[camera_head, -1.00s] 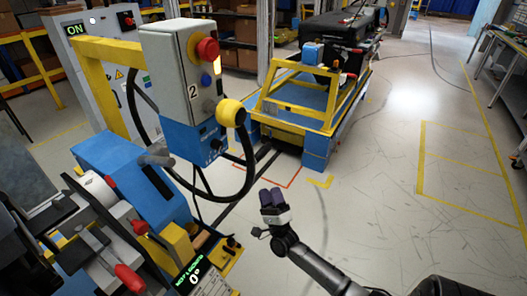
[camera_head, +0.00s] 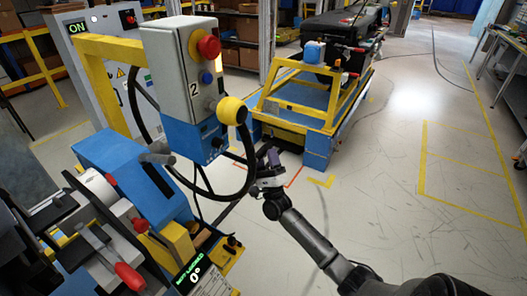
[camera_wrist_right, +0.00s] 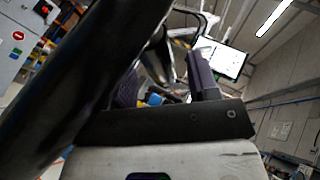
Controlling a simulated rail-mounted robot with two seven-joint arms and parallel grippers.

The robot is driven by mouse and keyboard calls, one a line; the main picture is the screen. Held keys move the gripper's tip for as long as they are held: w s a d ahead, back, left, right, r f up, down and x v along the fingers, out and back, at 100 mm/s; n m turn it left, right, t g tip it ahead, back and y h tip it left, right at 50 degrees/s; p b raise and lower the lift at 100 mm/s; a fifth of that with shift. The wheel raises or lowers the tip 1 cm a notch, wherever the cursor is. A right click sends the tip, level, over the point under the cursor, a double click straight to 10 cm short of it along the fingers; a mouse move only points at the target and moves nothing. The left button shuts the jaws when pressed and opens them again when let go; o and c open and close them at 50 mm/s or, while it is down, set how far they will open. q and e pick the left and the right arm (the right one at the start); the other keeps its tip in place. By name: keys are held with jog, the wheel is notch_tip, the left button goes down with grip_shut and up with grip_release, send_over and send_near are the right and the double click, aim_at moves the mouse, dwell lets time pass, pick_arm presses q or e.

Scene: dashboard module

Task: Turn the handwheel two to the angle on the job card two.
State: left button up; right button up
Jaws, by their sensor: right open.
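The black handwheel (camera_head: 253,164) with a yellow knob (camera_head: 231,110) is on the right side of the grey and blue control box (camera_head: 184,75) marked 2. My right gripper (camera_head: 272,157) is open and empty, close to the right side of the wheel rim. I cannot tell whether it touches the rim. In the right wrist view a thick dark bar, apparently the rim, crosses close by at the left, beside my open fingers (camera_wrist_right: 165,88). A small display (camera_head: 192,271) reads 0° below a green text line. A white printed card (camera_head: 213,285) under it is too small to read. My left gripper is not visible.
A blue machine (camera_head: 125,180) with red-tipped levers (camera_head: 130,277) stands at the left, below the box. A yellow and blue cart (camera_head: 310,105) stands behind the wheel. The floor to the right is clear.

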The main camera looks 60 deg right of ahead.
jog(key=shift+x, duration=1.15)
jog(key=shift+c, duration=0.4)
grip_shut()
jog(key=shift+f, duration=0.1)
